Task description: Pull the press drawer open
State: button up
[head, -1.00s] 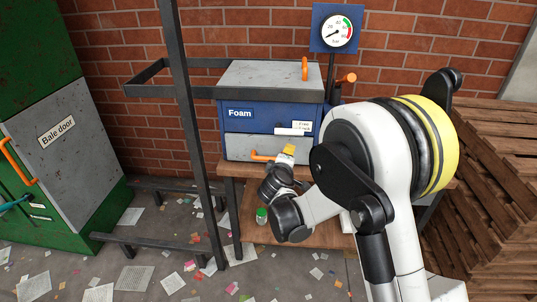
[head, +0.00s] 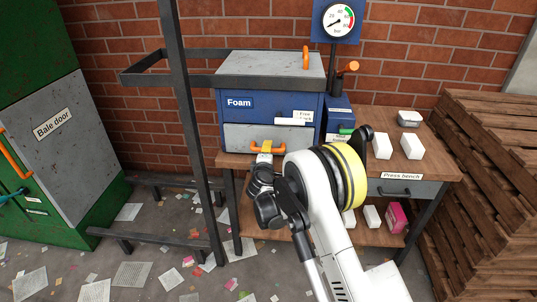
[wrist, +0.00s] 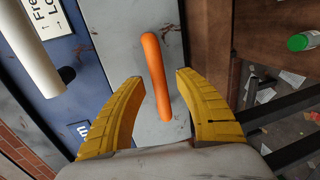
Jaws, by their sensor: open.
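The press drawer (head: 243,135) is the grey front panel below the blue press body marked "Foam" (head: 240,103), and it looks shut. Its orange handle (head: 283,149) is partly covered by my gripper (head: 266,147) in the head view. In the wrist view my gripper (wrist: 158,78) is open, with one yellow finger on each side of the orange handle (wrist: 152,60). Gaps show between the handle and both fingers. Whether the fingertips reach past the bar in depth is hard to tell. The grey drawer front (wrist: 115,30) lies behind.
A dark post (head: 193,130) stands left of the press. The press bench (head: 385,160) carries white blocks (head: 411,146) on the right. A pallet stack (head: 490,170) is at far right and a green bale machine (head: 50,110) at left. Paper litters the floor.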

jog(key=shift+w, duration=0.5)
jog(key=shift+c, duration=0.4)
grip_shut()
jog(key=shift+s, duration=0.15)
